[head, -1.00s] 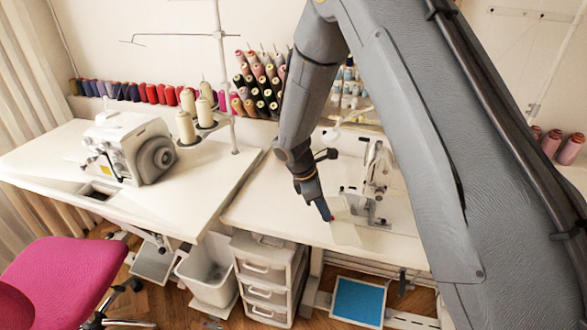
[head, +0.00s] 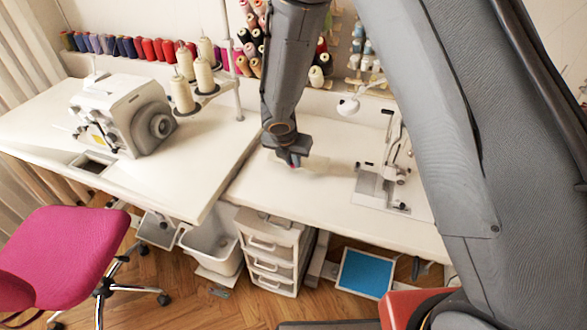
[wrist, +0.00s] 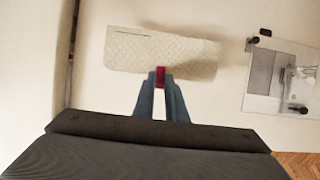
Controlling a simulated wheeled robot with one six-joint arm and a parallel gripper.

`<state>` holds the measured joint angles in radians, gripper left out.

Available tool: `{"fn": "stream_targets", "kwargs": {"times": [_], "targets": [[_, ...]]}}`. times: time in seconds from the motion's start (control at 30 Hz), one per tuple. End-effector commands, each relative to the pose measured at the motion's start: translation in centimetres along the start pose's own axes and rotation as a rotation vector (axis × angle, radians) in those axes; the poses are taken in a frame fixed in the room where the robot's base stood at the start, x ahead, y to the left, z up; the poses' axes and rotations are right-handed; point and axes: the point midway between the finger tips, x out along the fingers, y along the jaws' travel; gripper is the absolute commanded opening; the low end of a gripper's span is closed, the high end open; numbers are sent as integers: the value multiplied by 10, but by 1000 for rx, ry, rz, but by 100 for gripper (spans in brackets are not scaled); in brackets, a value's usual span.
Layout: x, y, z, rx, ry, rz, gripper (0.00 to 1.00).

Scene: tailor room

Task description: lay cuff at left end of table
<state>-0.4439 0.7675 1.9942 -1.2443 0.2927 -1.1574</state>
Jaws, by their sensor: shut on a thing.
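The cuff (wrist: 160,48) is a cream, quilted, oblong piece with a short dark slit near one corner. My gripper (wrist: 160,77) is shut on its near edge in the wrist view. In the head view my gripper (head: 293,163) points down over the left end of the white table (head: 290,195) that bears the sewing machine. The cuff also shows faintly there (head: 318,166), pale against the pale top, partly hidden by my gripper. It is spread out flat, low over the table or touching it; I cannot tell which.
The sewing machine (head: 385,185) stands to the right of the cuff. A second table (head: 185,160) with an overlocker (head: 125,115) adjoins on the left. Thread spools stand behind. A drawer unit (head: 270,250) is below. The table front near my gripper is clear.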

Motion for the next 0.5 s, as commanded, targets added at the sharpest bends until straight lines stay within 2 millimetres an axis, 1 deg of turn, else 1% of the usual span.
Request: {"fn": "stream_targets", "kwargs": {"times": [0.1, 0.23, 0.33, 0.5], "targets": [[16, 0, -8, -3, 3, -1, 0], [32, 1, -14, -4, 2, 0, 0], [36, 1, -16, -2, 2, 1, 0], [36, 1, -16, -1, 1, 1, 0]]}}
